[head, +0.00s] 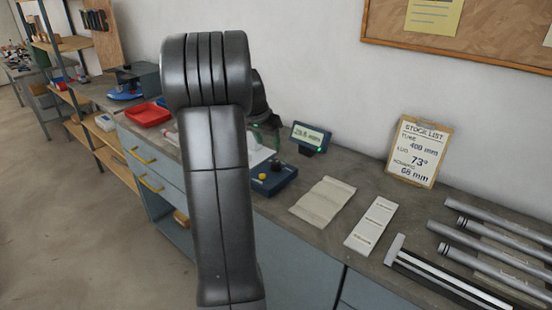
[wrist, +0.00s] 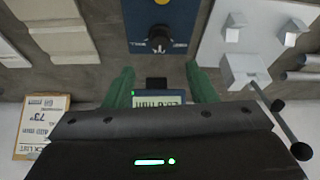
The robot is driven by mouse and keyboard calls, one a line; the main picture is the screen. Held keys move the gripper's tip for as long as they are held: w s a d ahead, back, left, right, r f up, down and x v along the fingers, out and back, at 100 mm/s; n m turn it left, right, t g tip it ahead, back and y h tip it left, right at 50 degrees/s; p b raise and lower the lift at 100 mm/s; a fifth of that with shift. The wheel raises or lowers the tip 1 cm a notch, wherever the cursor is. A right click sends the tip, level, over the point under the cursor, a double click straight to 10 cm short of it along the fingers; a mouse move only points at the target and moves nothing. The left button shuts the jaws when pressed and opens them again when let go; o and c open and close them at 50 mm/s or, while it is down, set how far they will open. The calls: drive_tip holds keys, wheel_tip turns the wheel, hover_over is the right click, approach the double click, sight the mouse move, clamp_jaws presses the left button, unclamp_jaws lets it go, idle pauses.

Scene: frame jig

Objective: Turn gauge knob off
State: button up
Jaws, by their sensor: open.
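The gauge is a blue box (head: 273,180) on the bench, with a black knob (head: 276,165) and a yellow button (head: 262,177). In the wrist view the blue box (wrist: 140,18) is at the top, with the dark knob (wrist: 159,33) facing the camera. My gripper (wrist: 158,70) has its two green fingers spread apart, with nothing between them. The knob lies beyond the fingertips, apart from them. In the head view my arm hides most of the gripper, and the knob's pointer setting is too small to read.
A stock list board (head: 418,152) leans on the wall. In the wrist view, a light fixture (wrist: 243,72) is close to the right finger.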

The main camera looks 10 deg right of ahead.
sight(276, 163)
drive_tip(key=p+x, duration=0.1)
drive_tip(key=x, duration=0.9)
drive_tip(key=shift+w+d+f, duration=0.1)
drive_tip(key=shift+f, duration=0.1)
drive_tip(key=c, duration=1)
